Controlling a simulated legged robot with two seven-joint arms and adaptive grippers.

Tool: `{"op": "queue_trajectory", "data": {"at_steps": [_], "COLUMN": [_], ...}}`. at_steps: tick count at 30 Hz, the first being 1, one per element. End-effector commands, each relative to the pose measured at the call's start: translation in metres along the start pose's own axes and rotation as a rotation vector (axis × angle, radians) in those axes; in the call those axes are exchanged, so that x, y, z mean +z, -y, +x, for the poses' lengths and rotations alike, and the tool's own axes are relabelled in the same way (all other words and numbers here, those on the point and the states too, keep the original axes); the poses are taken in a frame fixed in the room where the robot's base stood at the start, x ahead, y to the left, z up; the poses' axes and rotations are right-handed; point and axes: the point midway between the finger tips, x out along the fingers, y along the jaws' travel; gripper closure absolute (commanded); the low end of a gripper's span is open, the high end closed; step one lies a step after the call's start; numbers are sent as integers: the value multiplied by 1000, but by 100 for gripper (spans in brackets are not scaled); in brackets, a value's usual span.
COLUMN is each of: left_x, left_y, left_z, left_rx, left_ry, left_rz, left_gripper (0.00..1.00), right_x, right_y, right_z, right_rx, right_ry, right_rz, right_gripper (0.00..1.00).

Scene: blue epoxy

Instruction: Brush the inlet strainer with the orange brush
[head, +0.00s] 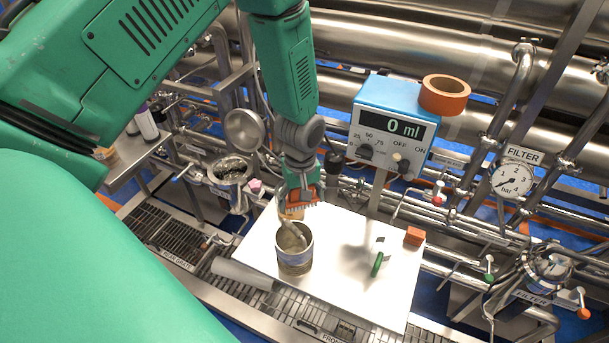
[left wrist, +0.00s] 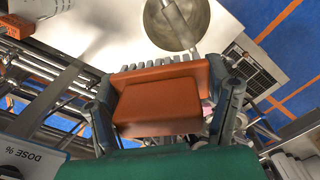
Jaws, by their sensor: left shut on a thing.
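My left gripper (head: 300,190) is shut on the orange brush (head: 299,196) above the back left part of a white board. In the left wrist view the brush (left wrist: 165,103) fills the space between the fingers, its pale bristles pointing away from the wrist. An open round steel housing (head: 230,169) stands left of the gripper, its lid (head: 243,130) swung up; something grey and rough is inside. It looks like the inlet strainer, but no label confirms this. The brush is apart from it. My right gripper is not in view.
A can (head: 294,250) with a pale stick in it stands on the white board (head: 335,270) just in front of the gripper. An orange block (head: 414,236) and a green-handled item (head: 377,264) are farther right. A blue dosing box (head: 393,118) carries an orange tape roll (head: 444,94). Pipes crowd behind.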

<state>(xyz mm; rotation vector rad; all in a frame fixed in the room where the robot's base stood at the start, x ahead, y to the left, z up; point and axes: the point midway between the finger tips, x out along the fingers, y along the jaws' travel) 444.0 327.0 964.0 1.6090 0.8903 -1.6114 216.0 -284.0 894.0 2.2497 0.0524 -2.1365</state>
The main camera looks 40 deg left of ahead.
Motion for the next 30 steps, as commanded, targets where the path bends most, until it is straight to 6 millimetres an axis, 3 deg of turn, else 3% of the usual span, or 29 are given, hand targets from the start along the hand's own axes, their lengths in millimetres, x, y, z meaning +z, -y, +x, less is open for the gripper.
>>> {"op": "queue_trajectory", "data": {"at_steps": [15,30], "left_x": [-10,-10], "left_y": [-2,-2], "left_z": [-42,-43], "left_rx": [2,1], "left_ry": [-1,0], "left_rz": [3,3], "left_gripper": [70,70], "right_x": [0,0], "right_y": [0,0], "right_z": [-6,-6], "right_rx": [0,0], "right_ry": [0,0], "right_rz": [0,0], "right_gripper": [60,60]}}
